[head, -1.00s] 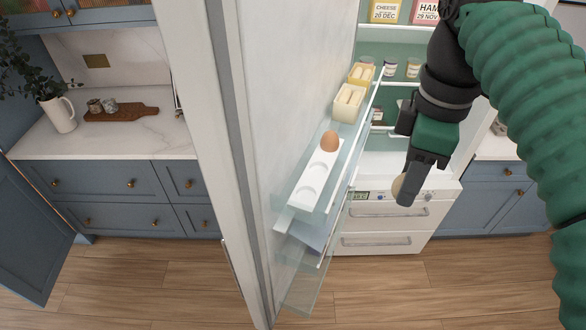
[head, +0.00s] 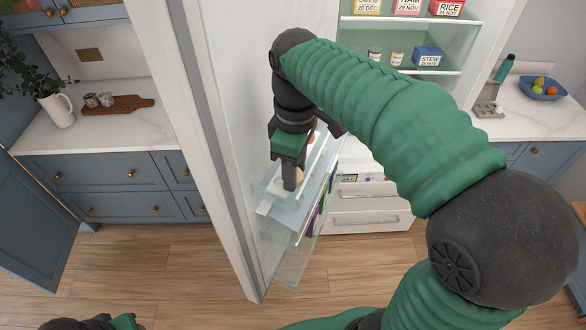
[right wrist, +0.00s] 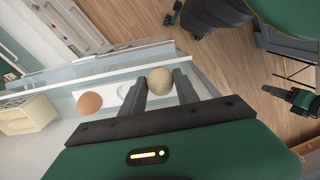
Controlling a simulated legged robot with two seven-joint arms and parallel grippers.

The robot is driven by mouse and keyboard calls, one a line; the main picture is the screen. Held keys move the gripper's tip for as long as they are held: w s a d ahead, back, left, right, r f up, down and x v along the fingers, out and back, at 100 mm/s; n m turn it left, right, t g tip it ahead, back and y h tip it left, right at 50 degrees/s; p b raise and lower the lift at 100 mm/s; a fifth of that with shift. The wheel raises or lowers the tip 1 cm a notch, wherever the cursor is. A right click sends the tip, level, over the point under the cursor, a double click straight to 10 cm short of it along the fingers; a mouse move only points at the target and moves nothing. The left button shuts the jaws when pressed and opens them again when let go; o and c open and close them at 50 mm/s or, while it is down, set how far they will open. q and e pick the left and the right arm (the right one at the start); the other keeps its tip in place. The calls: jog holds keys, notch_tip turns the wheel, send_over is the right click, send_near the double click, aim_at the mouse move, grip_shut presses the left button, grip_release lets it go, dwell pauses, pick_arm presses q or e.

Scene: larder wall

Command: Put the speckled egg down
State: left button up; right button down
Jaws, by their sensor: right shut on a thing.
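The speckled egg (right wrist: 160,80) is pale beige and sits between the fingertips of my right gripper (right wrist: 165,88), which is shut on it. In the head view the right gripper (head: 291,178) is over the fridge door's shelf, with a sliver of the egg (head: 299,175) showing beside a finger. A white egg rack (right wrist: 113,94) with round hollows lies on that shelf, with a brown egg (right wrist: 89,104) in it, left of the speckled egg. I cannot tell whether the speckled egg touches the rack. A dark and green part at the lower left is probably my left gripper (head: 100,322), mostly cut off.
The open fridge door (head: 225,110) stands left of my right arm, with clear shelf edges close by. A cream container (right wrist: 28,115) stands beyond the brown egg. Fridge shelves hold labelled boxes, including a blue stew box (head: 429,56). A fruit bowl (head: 543,89) stands on the right counter.

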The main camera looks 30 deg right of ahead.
jog(key=shift+w+a+f+p, duration=0.1)
jog(key=shift+w+f+p, duration=0.05)
jog(key=shift+f+p, duration=0.3)
jog(key=shift+w+f, duration=0.1)
jog(key=shift+f, duration=0.3)
jog(key=c, duration=1.3)
grip_release()
jog(key=shift+o, duration=0.6)
jog(key=shift+w, duration=0.4)
notch_tip(320, 180, up, 12)
jog(key=shift+s+r+b, duration=0.1)
jog(key=shift+b, duration=0.45)
jog(key=shift+s, duration=0.15)
